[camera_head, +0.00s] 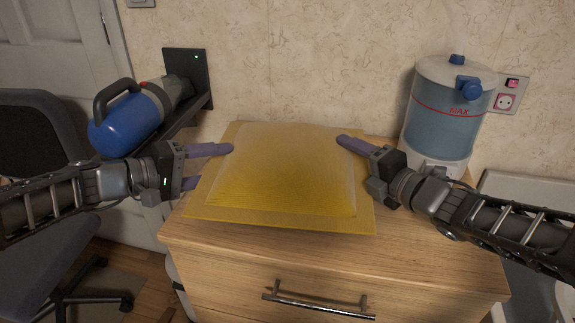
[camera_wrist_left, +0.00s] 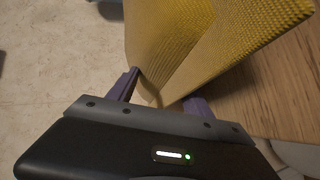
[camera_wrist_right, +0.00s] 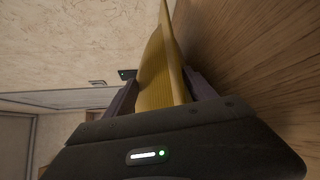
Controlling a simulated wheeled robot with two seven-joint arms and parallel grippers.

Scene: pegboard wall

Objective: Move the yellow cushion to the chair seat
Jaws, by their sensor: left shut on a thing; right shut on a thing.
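The yellow cushion (camera_head: 285,175) is square with a flat rim and lies at or just above the top of a wooden cabinet; I cannot tell if it touches. My left gripper (camera_head: 212,168) is shut on its left edge, and the left wrist view shows the cushion (camera_wrist_left: 190,50) between the fingers (camera_wrist_left: 160,95). My right gripper (camera_head: 350,148) is shut on its right edge, and the right wrist view shows the cushion (camera_wrist_right: 163,75) between the fingers (camera_wrist_right: 160,95). The chair seat (camera_head: 45,245) is at the lower left, partly hidden by my left arm.
The wooden cabinet (camera_head: 430,250) has a drawer with a metal handle (camera_head: 318,305). A water tank (camera_head: 448,115) stands at its back right. A blue device (camera_head: 130,120) sits on a wall holder at the left. The black chair back (camera_head: 35,140) stands near the door.

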